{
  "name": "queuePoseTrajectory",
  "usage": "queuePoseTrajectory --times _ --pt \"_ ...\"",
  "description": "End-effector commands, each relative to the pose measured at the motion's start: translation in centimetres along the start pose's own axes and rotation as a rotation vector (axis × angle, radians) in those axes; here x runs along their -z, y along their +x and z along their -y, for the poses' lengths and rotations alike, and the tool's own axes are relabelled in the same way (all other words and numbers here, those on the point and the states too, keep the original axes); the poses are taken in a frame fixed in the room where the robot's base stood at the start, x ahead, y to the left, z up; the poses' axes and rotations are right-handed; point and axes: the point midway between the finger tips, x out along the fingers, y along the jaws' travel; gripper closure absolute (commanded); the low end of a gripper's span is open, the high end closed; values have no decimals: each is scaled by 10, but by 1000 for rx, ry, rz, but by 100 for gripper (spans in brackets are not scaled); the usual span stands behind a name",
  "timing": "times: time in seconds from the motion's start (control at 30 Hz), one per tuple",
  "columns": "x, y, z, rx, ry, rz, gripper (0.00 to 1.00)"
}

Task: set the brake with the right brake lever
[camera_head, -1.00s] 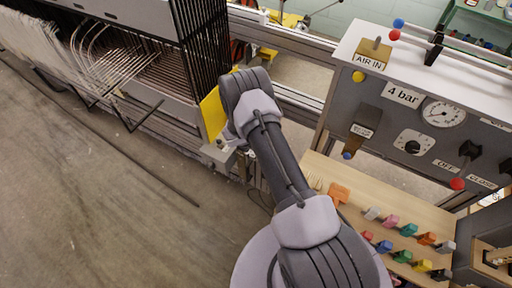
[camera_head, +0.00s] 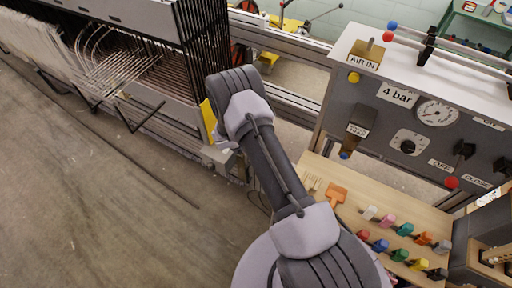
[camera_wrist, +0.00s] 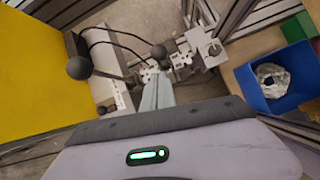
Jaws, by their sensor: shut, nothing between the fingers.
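My gripper (camera_wrist: 157,92) shows in the wrist view as two pale blue-grey fingers, shut with nothing between them. In the head view it is mostly hidden behind my wrist, low beside the yellow panel. A black ball knob (camera_wrist: 158,51) is just past the fingertips in the wrist view, among grey metal brackets; whether the fingers touch it is unclear. A larger black ball knob (camera_wrist: 80,67) stands left of the fingers, near the yellow panel (camera_wrist: 35,75). No label shows which knob belongs to the right brake lever. The head view hides both knobs.
The loom frame (camera_head: 190,50) with its threads is at upper left. A grey control panel (camera_head: 410,115) with a gauge stands at right, above a wooden board (camera_head: 430,215) with coloured pegs. A blue bin (camera_wrist: 275,85) lies right of my gripper. Open floor (camera_head: 90,200) is at left.

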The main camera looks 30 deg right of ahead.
Motion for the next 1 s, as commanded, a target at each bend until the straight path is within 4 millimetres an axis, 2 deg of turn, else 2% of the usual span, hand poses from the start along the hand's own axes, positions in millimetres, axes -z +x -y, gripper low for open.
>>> queuePoseTrajectory --times 0.03,0.1,0.3,0.5,0.9,0.97,1.0 --pt "-9 -16 -2 -1 0 0 100" --pt "-17 -30 -3 -1 0 0 100" --pt "-33 -60 -7 -1 -2 -1 100" --pt "-37 -70 -7 0 -3 -2 100" --pt "-37 -69 -7 0 -3 -2 100" --pt "-41 -74 -9 -2 19 1 100" --pt "-49 -85 -11 -4 69 6 100"
